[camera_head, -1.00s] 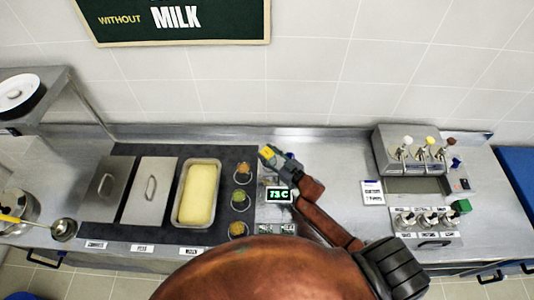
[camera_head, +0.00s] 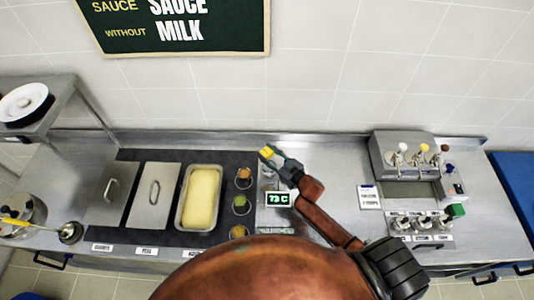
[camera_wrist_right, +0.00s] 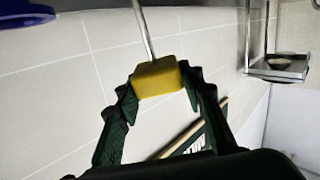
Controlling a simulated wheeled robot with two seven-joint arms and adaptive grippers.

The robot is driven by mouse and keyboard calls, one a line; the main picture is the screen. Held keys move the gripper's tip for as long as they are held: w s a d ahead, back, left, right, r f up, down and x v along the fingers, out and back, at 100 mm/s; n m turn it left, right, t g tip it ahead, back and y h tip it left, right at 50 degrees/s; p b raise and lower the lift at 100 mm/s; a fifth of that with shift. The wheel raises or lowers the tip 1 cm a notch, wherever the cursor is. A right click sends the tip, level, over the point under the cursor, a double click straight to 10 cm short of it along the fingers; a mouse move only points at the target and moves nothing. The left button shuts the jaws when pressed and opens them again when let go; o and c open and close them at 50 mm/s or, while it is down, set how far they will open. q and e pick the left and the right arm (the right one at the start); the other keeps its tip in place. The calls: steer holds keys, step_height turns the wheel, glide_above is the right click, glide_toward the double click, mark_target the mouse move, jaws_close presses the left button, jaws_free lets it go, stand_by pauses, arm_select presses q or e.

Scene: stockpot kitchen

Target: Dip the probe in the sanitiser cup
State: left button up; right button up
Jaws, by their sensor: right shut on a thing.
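The probe has a yellow block-like handle (camera_head: 266,153) and a thin metal rod. My right gripper (camera_head: 277,161) is shut on the handle, above the counter just right of the dark mat. In the right wrist view the handle (camera_wrist_right: 158,77) sits between the fingertips, and the rod (camera_wrist_right: 143,32) runs up out of the picture. The rod's tip is out of sight. I cannot make out the sanitiser cup for certain. A blue rounded thing (camera_wrist_right: 25,13) shows at the top left of the wrist view, cut off by the edge. My left gripper is not in view.
A green display (camera_head: 279,199) reading about 73 C stands just below my right gripper. A pan of yellow food (camera_head: 202,195), lidded pans and small round containers (camera_head: 240,203) stand to its left. Counter between display and dispensers is mostly bare.

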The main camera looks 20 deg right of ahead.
steer(key=shift+r+p, duration=1.85)
steer(key=shift+r, duration=0.25)
